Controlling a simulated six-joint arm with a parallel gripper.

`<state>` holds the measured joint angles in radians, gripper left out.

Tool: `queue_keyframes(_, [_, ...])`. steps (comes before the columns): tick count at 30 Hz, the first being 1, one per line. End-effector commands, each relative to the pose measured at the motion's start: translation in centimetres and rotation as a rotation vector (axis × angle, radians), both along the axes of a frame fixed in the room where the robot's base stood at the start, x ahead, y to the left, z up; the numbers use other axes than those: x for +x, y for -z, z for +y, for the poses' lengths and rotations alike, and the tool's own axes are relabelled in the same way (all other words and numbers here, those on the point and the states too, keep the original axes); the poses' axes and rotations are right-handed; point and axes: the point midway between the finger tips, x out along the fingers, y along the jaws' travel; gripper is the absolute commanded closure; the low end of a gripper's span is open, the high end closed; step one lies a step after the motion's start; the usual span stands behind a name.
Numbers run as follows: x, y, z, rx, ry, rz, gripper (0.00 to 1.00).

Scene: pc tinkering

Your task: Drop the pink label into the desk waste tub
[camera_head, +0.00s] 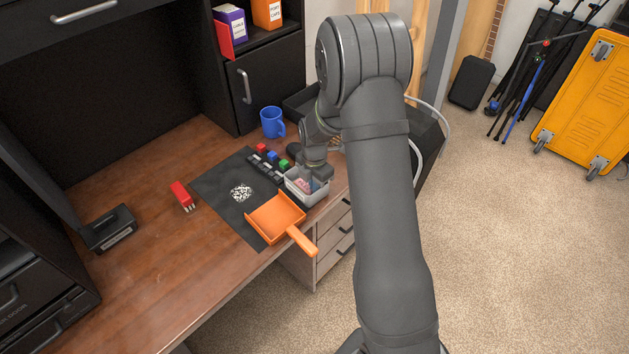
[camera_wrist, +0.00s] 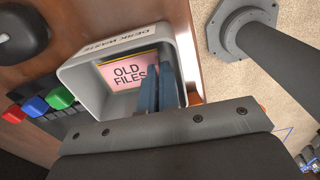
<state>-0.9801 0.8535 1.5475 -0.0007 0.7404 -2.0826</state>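The desk waste tub (camera_wrist: 87,82) is a grey open box with "DESK WASTE" on its rim. It also shows on the desk in the head view (camera_head: 297,192), below my wrist. The pink label (camera_wrist: 126,73) reads "OLD FILES" and has a yellowish edge. It is inside the tub's walls; whether it touches the bottom is hidden. My gripper (camera_wrist: 160,70) reaches into the tub. Its blue-grey fingers are close together at the label's right side and look shut on it, covering part of it. The label shows as a small pink patch in the head view (camera_head: 303,184).
An orange dustpan (camera_head: 277,217) lies just in front of the tub. A blue mug (camera_head: 271,122) is behind. The desk's left part is mostly clear.

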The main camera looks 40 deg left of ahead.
Motion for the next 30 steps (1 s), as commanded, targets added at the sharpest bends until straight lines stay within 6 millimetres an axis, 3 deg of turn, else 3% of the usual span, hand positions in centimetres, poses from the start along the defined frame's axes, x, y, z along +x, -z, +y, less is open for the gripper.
queue_keyframes(8, [0.0, 0.1, 0.0, 0.000, 0.000, 0.000, 1.00])
queue_keyframes(12, [0.0, 0.1, 0.0, 0.000, 0.000, 0.000, 0.74])
queue_keyframes(13, [0.0, 0.1, 0.0, 0.000, 0.000, 0.000, 0.72])
queue_keyframes(21, [0.0, -0.1, 0.0, 0.001, 0.000, 0.000, 0.72])
queue_keyframes(30, [0.0, -2.4, 0.0, 0.002, 0.000, -0.001, 0.72])
